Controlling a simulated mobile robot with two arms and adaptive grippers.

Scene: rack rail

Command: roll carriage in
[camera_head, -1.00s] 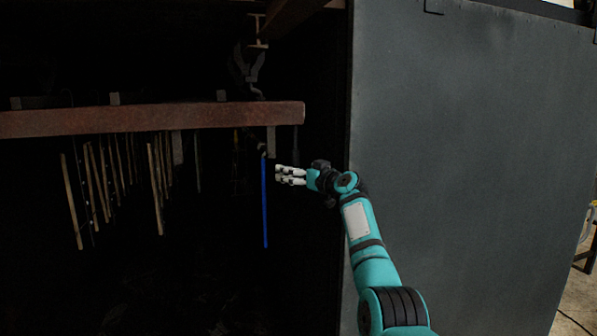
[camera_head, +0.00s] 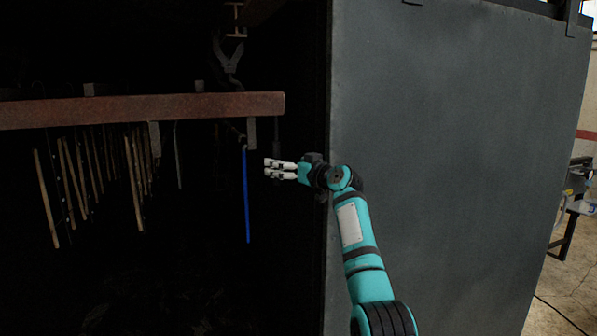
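A rust-red rail (camera_head: 150,109) runs level across the dark opening and ends near the picture's middle. A carriage (camera_head: 251,132) hangs at its right end, with a grey plate below the rail. A long blue bar (camera_head: 246,195) hangs straight down there. My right gripper (camera_head: 266,169), on the teal arm from the lower right, is just right of the blue bar's upper part. Its pale fingers point left with a narrow gap between them, and nothing shows in the gap. My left gripper is out of view.
Several thin brown rods (camera_head: 133,180) hang below the rail farther left. A large grey panel (camera_head: 450,150) stands right of the opening, close behind my arm. A hook (camera_head: 228,58) hangs above the rail. The interior is very dark.

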